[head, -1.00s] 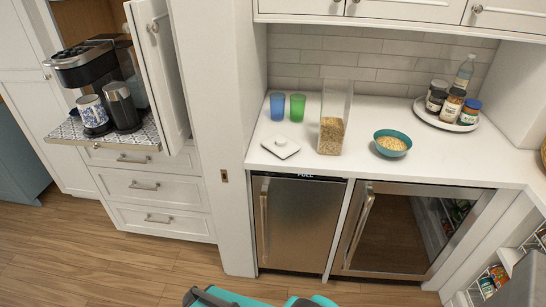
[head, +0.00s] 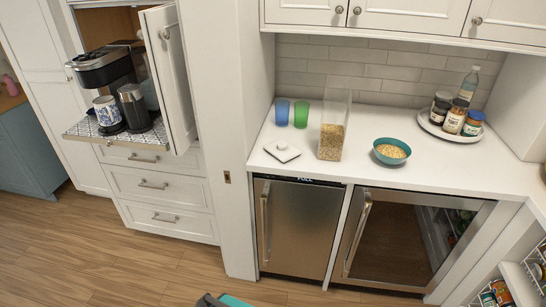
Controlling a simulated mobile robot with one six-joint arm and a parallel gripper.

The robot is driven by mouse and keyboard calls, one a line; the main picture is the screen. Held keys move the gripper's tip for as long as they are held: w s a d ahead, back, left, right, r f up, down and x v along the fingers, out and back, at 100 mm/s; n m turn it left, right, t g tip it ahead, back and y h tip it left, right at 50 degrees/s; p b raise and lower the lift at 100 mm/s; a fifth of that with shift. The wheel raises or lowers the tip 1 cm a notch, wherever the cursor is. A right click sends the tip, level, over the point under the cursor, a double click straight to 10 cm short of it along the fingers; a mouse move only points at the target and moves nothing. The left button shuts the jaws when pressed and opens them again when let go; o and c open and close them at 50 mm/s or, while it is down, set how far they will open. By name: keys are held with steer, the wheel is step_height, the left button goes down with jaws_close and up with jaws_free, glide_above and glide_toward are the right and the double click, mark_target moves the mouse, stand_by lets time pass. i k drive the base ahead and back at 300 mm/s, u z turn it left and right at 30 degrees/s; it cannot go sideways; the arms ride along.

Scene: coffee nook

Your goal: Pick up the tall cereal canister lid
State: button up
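The canister lid (head: 282,151) is a white square with a small round knob on top. It lies flat on the white counter, near the front edge and left of the canister. The tall clear cereal canister (head: 332,138) stands upright and open-topped, with cereal in its lower part. My gripper is not in view; only a small teal and dark part of my own body shows at the bottom edge.
A blue cup (head: 282,112) and a green cup (head: 301,114) stand behind the lid. A teal bowl of cereal (head: 391,151) is right of the canister. A round tray (head: 429,124) holds jars and a bottle. A tall white panel (head: 222,150) borders the counter's left end.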

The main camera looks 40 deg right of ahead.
mark_target(280, 149)
steer(key=z, duration=0.1)
steer(key=i, duration=0.95)
steer(key=u, duration=0.15)
steer(key=k, duration=0.95)
steer(key=z, duration=0.15)
steer(key=i, duration=0.55)
